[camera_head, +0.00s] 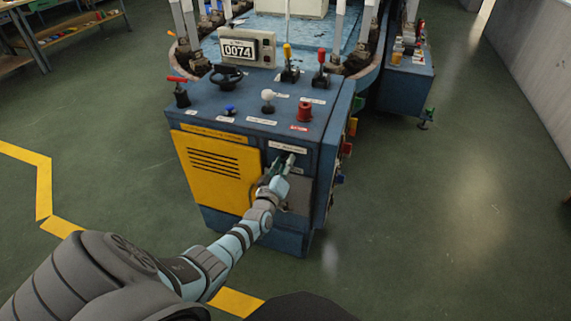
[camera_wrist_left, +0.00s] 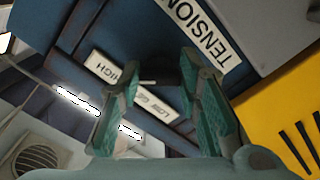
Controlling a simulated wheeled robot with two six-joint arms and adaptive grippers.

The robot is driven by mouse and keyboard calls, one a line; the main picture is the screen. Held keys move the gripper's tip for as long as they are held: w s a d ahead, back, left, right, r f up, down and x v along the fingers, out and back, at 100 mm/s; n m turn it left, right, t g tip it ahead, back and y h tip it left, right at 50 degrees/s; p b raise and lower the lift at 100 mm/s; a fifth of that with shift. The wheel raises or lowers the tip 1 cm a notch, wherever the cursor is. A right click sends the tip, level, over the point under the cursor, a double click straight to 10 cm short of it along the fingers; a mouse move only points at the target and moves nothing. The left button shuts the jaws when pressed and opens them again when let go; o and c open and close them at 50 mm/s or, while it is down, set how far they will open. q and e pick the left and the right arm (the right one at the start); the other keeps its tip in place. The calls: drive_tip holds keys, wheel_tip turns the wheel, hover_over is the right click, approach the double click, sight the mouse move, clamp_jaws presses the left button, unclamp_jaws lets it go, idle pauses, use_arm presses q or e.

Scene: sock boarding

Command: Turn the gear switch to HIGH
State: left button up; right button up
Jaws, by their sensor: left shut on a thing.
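The blue machine console (camera_head: 235,105) stands ahead, with a yellow door (camera_head: 215,170) on its front. My left gripper (camera_head: 284,165) reaches its front panel, to the right of that door. In the left wrist view a dark switch (camera_wrist_left: 166,76) sits between the teal fingertips, and the gripper is shut on it. A HIGH label (camera_wrist_left: 112,70) and a second label (camera_wrist_left: 152,103), partly hidden by the fingers and seeming to read LOW GEAR, lie near it. The switch's exact setting cannot be made out. My right gripper is not in view.
On the console top are a red button (camera_head: 304,112), a white-knobbed lever (camera_head: 268,98), a black handwheel (camera_head: 226,77) and a counter (camera_head: 246,49) reading 0074. A TENSION label (camera_wrist_left: 200,30) is close to the fingers. Open green floor (camera_head: 430,220) lies to the right.

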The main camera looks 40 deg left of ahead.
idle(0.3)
use_arm(q)
drive_tip(key=o, duration=1.1)
drive_tip(key=shift+o, duration=0.2)
drive_tip(key=v, duration=1.2)
